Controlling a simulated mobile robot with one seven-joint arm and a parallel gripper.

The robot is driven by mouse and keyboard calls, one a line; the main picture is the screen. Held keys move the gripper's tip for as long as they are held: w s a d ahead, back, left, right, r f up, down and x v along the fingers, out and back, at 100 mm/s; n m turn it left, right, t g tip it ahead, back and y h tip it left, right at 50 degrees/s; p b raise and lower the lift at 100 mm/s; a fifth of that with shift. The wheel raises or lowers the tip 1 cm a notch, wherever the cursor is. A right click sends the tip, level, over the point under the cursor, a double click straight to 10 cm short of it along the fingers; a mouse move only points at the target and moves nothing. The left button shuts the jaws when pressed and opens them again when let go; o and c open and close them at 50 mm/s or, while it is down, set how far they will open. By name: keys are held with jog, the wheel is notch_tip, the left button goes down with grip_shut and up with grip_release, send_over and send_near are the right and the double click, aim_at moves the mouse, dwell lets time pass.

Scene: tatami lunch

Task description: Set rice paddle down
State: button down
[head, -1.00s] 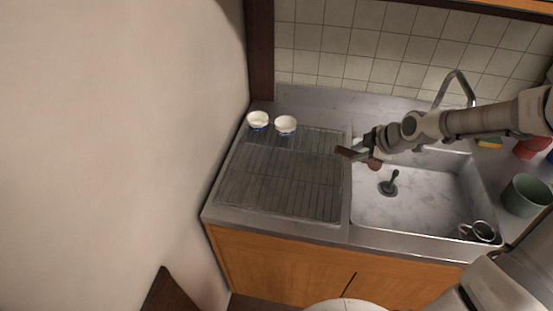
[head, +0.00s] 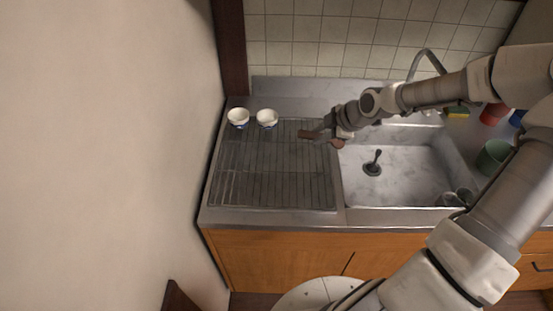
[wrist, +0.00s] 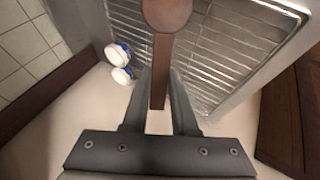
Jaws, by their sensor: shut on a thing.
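The rice paddle is brown, with a rounded head and a straight handle. In the wrist view the paddle (wrist: 161,62) lies between my two fingers, its round head at the top of the picture. In the head view the paddle (head: 307,134) is held near the back right part of the ribbed drainboard (head: 270,185). My gripper (head: 326,134) is shut on it; the fingers also show in the wrist view (wrist: 158,85). The paddle appears to be above the drainboard, but the exact gap cannot be told.
Two white and blue bowls (head: 238,117) (head: 267,118) stand at the drainboard's back left. A wall closes the left side. The drainboard's middle and front are clear.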

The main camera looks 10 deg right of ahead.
jog(key=shift+a+f+b, duration=1.65)
jog(key=shift+a+f, duration=3.4)
jog(key=shift+a, duration=0.05)
jog(key=shift+f, duration=0.1)
jog(key=shift+f, duration=0.2)
jog(key=c, duration=0.7)
grip_release()
jog(key=shift+r, duration=0.15)
jog(key=shift+r, duration=0.1)
jog(key=shift+s+r, duration=0.1)
jog(key=shift+r, duration=0.1)
jog(key=p+v, duration=0.3)
jog(key=v, duration=0.8)
jog(key=shift+s+r+p, duration=0.25)
jog(key=shift+p, duration=0.15)
